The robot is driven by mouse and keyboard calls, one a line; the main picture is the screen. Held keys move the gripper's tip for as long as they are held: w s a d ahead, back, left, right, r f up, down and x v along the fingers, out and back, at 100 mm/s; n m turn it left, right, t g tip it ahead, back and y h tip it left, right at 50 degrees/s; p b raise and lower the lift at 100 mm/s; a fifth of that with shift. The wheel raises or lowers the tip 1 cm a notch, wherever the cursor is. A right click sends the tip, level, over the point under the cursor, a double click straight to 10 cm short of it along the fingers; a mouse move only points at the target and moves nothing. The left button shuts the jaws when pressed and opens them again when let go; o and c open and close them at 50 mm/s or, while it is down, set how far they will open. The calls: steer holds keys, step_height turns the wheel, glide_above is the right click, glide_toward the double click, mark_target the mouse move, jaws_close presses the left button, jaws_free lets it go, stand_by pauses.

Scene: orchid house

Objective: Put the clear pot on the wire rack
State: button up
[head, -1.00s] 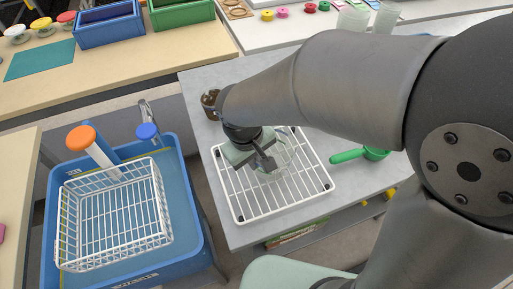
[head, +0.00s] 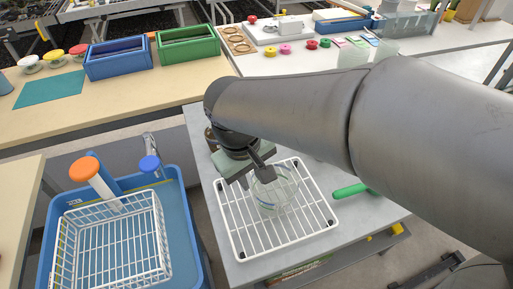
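The white wire rack (head: 290,235) lies flat on the grey bench. My gripper (head: 263,168) is at the pot's back left rim, pointing down, with a finger overlapping the rim in the picture. The gap between the fingers is not clear, so I cannot tell whether they grip the rim.
A green-handled tool (head: 349,191) lies right of the rack, partly behind my arm. A brown pot (head: 211,136) stands behind the rack at left. A blue tub (head: 188,215) with a white wire basket (head: 112,240) is at left. Blue (head: 118,60) and green (head: 187,45) crates stand on the back bench.

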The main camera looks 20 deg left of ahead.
steer(key=shift+s+a+r, duration=0.1)
steer(key=shift+s+r, duration=0.05)
steer(key=shift+r, duration=1.25)
steer(key=s+d+f+m, duration=0.1)
steer(key=d+f+m, duration=0.1)
steer(key=d, duration=0.6)
steer(key=s+d+f+m, duration=0.1)
steer(key=d+m, duration=0.3)
steer(key=d, duration=0.5)
steer(key=s+d+f+m+y, duration=0.1)
steer(key=s+d+f+m, duration=0.1)
steer(key=d, duration=0.7)
step_height(320, 180, down, 2)
steer(key=shift+m+g, duration=0.4)
steer(key=shift+m, duration=0.5)
steer(key=shift+d, duration=0.1)
